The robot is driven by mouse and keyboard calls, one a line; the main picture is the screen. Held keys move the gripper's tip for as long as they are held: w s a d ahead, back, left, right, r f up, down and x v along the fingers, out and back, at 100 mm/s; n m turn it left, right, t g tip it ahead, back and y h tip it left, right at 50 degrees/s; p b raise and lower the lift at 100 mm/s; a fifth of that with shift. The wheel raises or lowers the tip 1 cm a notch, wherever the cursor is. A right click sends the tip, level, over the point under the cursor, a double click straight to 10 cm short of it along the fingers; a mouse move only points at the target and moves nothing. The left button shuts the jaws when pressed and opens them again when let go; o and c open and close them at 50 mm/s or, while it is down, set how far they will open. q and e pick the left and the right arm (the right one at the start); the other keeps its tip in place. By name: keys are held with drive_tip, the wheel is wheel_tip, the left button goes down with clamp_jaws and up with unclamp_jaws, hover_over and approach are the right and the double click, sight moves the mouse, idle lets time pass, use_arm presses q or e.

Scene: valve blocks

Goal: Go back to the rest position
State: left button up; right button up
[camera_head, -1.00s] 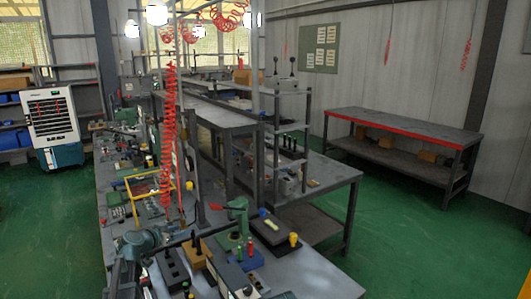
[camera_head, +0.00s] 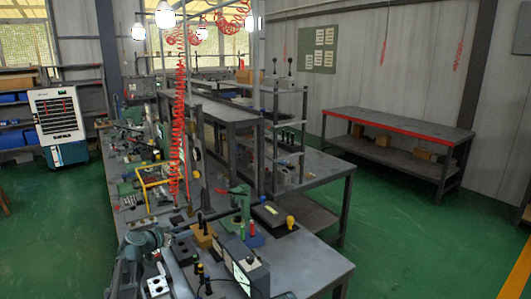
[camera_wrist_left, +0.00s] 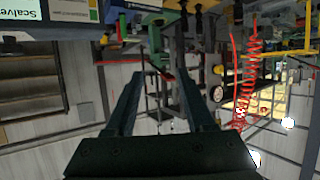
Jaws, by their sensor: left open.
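My left arm comes in from the lower left in the head view. My left gripper (camera_head: 222,212) reaches right over the near end of the workbench (camera_head: 318,250). In the left wrist view its two dark fingers (camera_wrist_left: 160,73) stand apart, with nothing held between them. My right gripper is not in view.
Red coiled hoses (camera_head: 178,130) hang over the bench. Green floor (camera_head: 420,240) is clear on the right.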

use_arm(q)
drive_tip(key=s+d+f+m+g, duration=0.1)
drive_tip(key=s+d+f+g, duration=0.35)
drive_tip(key=s+d, duration=0.4)
drive_tip(key=s+d+f+g, duration=0.3)
drive_tip(key=s+d+f, duration=0.25)
drive_tip(key=d, duration=0.65)
drive_tip(key=s+d+f+g+y, duration=0.1)
drive_tip(key=s+y, duration=0.1)
drive_tip(key=s, duration=0.6)
drive_tip(key=s+d+f+n+g+y+b, duration=0.1)
drive_tip(key=s+f+g+y, duration=0.1)
drive_tip(key=s, duration=0.6)
drive_tip(key=s+d+f+g+y, duration=0.1)
drive_tip(key=s+f+g+y, duration=0.1)
drive_tip(key=s, duration=0.6)
drive_tip(key=shift+d+n+y, duration=0.3)
drive_tip(key=shift+d+n, duration=0.05)
drive_tip(key=shift+n, duration=0.05)
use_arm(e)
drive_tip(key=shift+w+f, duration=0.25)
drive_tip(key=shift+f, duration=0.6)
